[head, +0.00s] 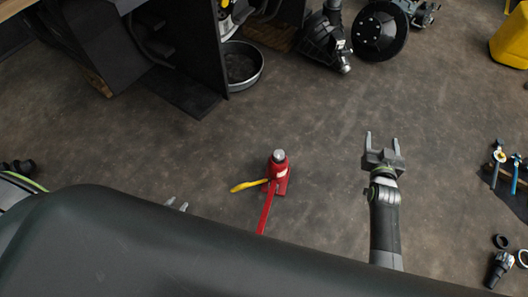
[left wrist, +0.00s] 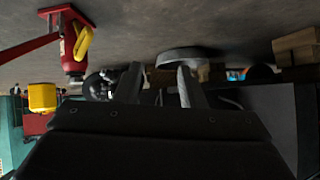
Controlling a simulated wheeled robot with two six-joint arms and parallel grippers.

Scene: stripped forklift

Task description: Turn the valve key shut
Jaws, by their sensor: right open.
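A red bottle jack (head: 279,172) stands on the floor near the middle of the head view, with a red lever bar (head: 266,208) toward me. A yellow valve key (head: 248,185) sticks out low on its left side. In the left wrist view, the jack (left wrist: 73,50) and yellow key (left wrist: 83,42) show upside down at upper left. My left gripper (head: 177,204) is left of the jack and key, apart from them. Its fingers also show spread and empty in the left wrist view (left wrist: 158,85). My right gripper (head: 382,140) is open and empty, right of the jack.
A large dark surface crosses the bottom of the head view and hides most of my left arm. A metal pan (head: 243,66) and a black wheel hub (head: 380,31) lie at the back. Tools (head: 497,160) lie at right. The floor around the jack is clear.

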